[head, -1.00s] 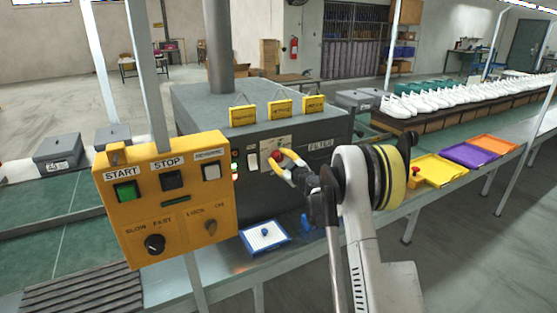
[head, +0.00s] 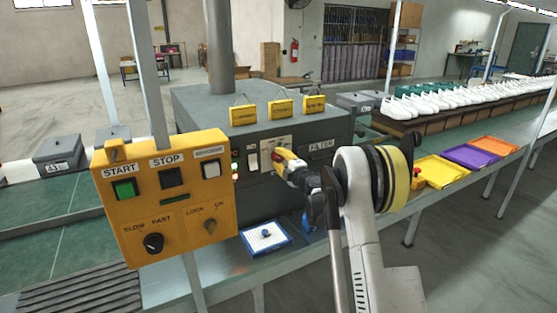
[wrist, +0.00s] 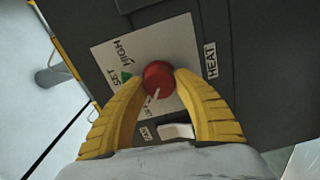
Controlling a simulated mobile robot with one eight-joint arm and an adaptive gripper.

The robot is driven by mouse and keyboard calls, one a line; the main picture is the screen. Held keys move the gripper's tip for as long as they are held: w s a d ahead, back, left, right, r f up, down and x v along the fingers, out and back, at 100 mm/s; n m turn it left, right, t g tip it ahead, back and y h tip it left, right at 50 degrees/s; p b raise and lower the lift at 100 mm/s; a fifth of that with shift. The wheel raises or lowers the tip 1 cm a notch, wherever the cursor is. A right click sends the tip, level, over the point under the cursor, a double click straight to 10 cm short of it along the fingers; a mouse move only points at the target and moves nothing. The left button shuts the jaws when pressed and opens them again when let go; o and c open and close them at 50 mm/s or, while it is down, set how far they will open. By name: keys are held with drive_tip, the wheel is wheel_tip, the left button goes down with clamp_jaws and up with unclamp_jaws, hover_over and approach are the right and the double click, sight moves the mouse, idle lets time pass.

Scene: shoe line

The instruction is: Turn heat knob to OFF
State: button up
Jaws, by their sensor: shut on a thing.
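The red heat knob (wrist: 158,77) sits on a white plate (wrist: 185,40) beside the HEAT label. The plate reads SET and HIGH with a green mark. The knob's white pointer line points down in the wrist view, toward small lettering that is partly hidden. My gripper (wrist: 160,82) has its yellow fingers closed on the knob's two sides. In the head view, my gripper (head: 284,157) is at the front of the grey machine (head: 275,195), and the knob is mostly hidden by the fingers.
A white rocker switch (wrist: 177,131) marked FAN is close by one finger. A yellow control box (head: 165,200) stands left of the arm. A blue-edged tray (head: 265,237) lies below. Yellow tags (head: 281,107) stand on top of the machine.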

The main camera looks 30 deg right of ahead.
drive_tip(key=shift+n, duration=0.6)
drive_tip(key=o, duration=1.2)
drive_tip(key=s, duration=1.2)
drive_tip(key=shift+d, duration=0.15)
